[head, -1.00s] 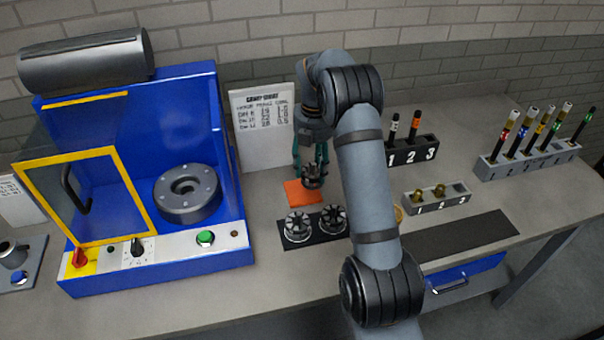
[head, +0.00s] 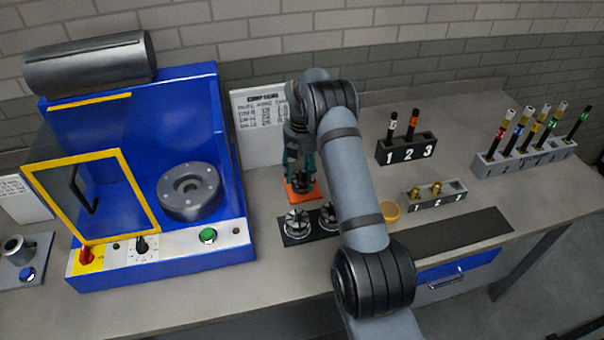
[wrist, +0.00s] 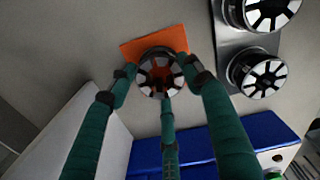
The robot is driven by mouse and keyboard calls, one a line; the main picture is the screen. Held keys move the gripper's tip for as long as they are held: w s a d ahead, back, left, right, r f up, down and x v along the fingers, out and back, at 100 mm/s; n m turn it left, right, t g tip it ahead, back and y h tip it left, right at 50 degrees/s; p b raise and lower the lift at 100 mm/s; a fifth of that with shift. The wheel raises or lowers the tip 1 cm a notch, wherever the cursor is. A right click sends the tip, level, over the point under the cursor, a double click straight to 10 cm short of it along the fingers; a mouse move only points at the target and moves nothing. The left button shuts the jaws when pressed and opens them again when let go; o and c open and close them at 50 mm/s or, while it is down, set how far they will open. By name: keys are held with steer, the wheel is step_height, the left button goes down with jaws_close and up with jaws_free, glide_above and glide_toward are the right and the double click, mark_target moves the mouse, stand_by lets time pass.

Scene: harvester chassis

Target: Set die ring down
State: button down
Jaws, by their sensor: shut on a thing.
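The die ring (head: 302,181) is dark with segments around its rim. My gripper (head: 301,172) is shut on it, with green fingers around it. In the wrist view the die ring (wrist: 160,74) sits between my fingertips (wrist: 162,78), over the orange mat (wrist: 130,50). In the head view the orange mat (head: 313,192) shows around and below the ring. The ring is at or just above the mat; I cannot tell whether it touches.
A black tray (head: 285,239) with two similar die rings (head: 297,221) is just in front of the mat. A blue press machine (head: 232,225) stands at left, a card (head: 262,130) behind. Numbered holders (head: 400,158) and a yellow ring (head: 390,211) are at right.

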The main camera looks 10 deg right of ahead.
steer(key=c, duration=1.3)
jaws_free()
steer(key=shift+f, duration=0.2)
steer(key=o, duration=0.4)
steer(key=shift+o, duration=0.4)
steer(key=shift+r, duration=0.1)
step_height(320, 180, up, 12)
steer(key=shift+r, duration=0.15)
